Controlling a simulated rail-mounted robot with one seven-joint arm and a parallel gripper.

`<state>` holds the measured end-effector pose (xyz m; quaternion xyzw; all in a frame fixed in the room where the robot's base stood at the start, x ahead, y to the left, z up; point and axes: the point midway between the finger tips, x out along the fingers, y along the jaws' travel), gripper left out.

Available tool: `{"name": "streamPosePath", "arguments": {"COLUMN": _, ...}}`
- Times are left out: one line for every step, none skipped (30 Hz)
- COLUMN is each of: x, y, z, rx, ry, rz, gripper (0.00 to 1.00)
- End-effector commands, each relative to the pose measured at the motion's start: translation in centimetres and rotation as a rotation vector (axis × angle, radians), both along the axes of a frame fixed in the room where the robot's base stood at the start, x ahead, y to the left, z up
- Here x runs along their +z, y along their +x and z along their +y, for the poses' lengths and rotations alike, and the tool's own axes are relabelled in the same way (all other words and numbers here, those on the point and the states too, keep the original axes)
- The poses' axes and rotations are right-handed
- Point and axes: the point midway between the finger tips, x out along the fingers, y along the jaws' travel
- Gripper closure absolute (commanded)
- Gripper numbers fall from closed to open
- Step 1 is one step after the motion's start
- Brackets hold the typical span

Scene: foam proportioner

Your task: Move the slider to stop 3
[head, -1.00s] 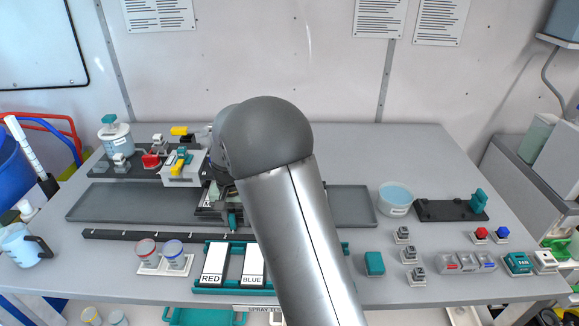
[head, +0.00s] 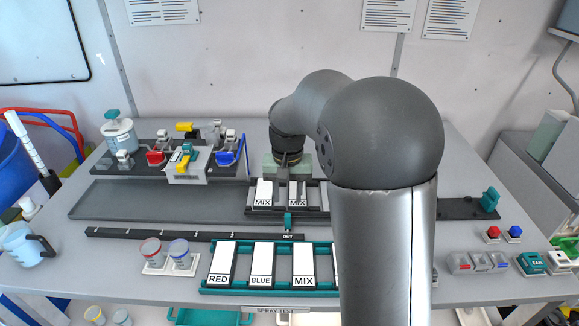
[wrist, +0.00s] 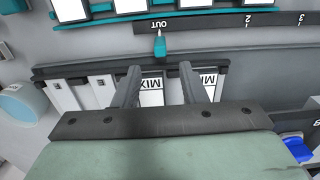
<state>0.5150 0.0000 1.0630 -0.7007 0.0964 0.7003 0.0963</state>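The slider (head: 288,211) is a dark tray carriage holding white MIX cards, with a teal pointer (head: 288,223) on its front edge. The pointer lines up with the OUT mark on the dark stop strip (head: 150,235). In the wrist view, the pointer (wrist: 160,47) is also at OUT, and the marks 2 and 3 (wrist: 298,18) lie to the right. My gripper (wrist: 159,66) is open, its two fingers apart over the tray. A MIX card (wrist: 151,95) shows between them. I cannot tell whether the fingers touch the tray.
A teal rack (head: 236,270) with RED, BLUE and MIX cards stands in front of the strip. Left of the slider, the grey track (head: 150,203) is clear. A dark valve board (head: 107,163) lies behind it. Two lidded cups (head: 179,252) stand at front left.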

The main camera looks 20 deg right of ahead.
Motion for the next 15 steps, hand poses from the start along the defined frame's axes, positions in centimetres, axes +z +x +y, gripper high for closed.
{"name": "streamPosePath", "arguments": {"x": 1.1, "y": 0.1, "z": 0.0, "rx": 0.000, "ry": 0.000, "rz": -0.005, "gripper": 0.62}}
{"name": "streamPosePath", "arguments": {"x": 1.7, "y": 0.1, "z": 0.0, "rx": 0.000, "ry": 0.000, "rz": -0.004, "gripper": 0.62}}
{"name": "streamPosePath", "arguments": {"x": 2.5, "y": 0.1, "z": 0.0, "rx": 0.000, "ry": 0.000, "rz": -0.005, "gripper": 0.62}}
{"name": "streamPosePath", "arguments": {"x": 3.1, "y": 0.0, "z": 0.0, "rx": 0.000, "ry": 0.000, "rz": -0.004, "gripper": 0.62}}
{"name": "streamPosePath", "arguments": {"x": 3.6, "y": 0.0, "z": 0.0, "rx": 0.000, "ry": 0.000, "rz": -0.004, "gripper": 0.62}}
{"name": "streamPosePath", "arguments": {"x": 4.3, "y": 0.1, "z": 0.0, "rx": 0.000, "ry": 0.000, "rz": -0.003, "gripper": 0.62}}
{"name": "streamPosePath", "arguments": {"x": 4.9, "y": 0.1, "z": 0.0, "rx": 0.000, "ry": 0.000, "rz": -0.003, "gripper": 0.62}}
{"name": "streamPosePath", "arguments": {"x": 5.3, "y": 0.0, "z": 0.0, "rx": -0.001, "ry": 0.000, "rz": -0.003, "gripper": 0.62}}
{"name": "streamPosePath", "arguments": {"x": 6.0, "y": 0.0, "z": 0.0, "rx": -0.001, "ry": 0.000, "rz": -0.003, "gripper": 0.62}}
{"name": "streamPosePath", "arguments": {"x": 6.4, "y": 0.1, "z": 0.0, "rx": -0.001, "ry": 0.000, "rz": -0.003, "gripper": 0.62}}
{"name": "streamPosePath", "arguments": {"x": 6.7, "y": 0.0, "z": 0.0, "rx": -0.001, "ry": 0.000, "rz": -0.002, "gripper": 0.62}}
{"name": "streamPosePath", "arguments": {"x": 7.1, "y": 0.0, "z": 0.0, "rx": -0.001, "ry": 0.001, "rz": -0.001, "gripper": 0.62}}
{"name": "streamPosePath", "arguments": {"x": 7.4, "y": 0.0, "z": 0.0, "rx": -0.001, "ry": 0.001, "rz": -0.001, "gripper": 0.62}}
{"name": "streamPosePath", "arguments": {"x": 7.6, "y": 0.0, "z": 0.0, "rx": -0.001, "ry": 0.001, "rz": -0.001, "gripper": 0.62}}
{"name": "streamPosePath", "arguments": {"x": 7.9, "y": 0.0, "z": 0.0, "rx": -0.001, "ry": 0.000, "rz": 0.000, "gripper": 0.62}}
